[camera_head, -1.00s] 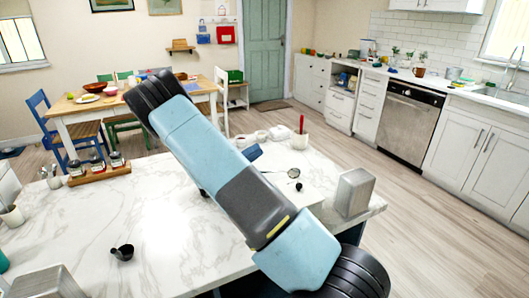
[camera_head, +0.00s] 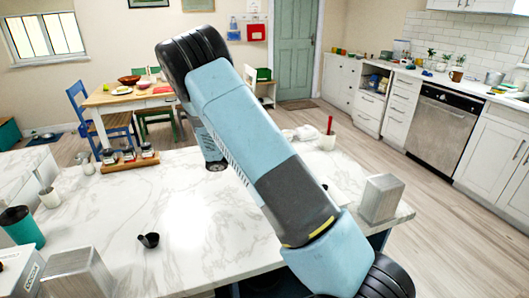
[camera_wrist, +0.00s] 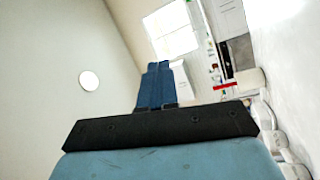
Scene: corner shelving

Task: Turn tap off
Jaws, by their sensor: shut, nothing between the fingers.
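The tap is not clearly visible now; only the edge of the sink (camera_head: 517,96) shows at the far right of the head view, on the white counter (camera_head: 492,94). My gripper (camera_wrist: 155,68) shows in the wrist view as two blue fingers pressed together, with nothing between them. It points toward a wall and a bright window (camera_wrist: 171,28), far from any surface it could touch. In the head view my arm crosses the middle of the picture and my gripper cannot be made out.
A marble-topped island (camera_head: 200,235) lies close in front of me. It bears a metal block (camera_head: 381,200), a black scoop (camera_head: 149,240) and a teal cup (camera_head: 22,228). A dishwasher (camera_head: 438,126) stands under the counter. Wooden floor (camera_head: 440,215) is open between island and counter.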

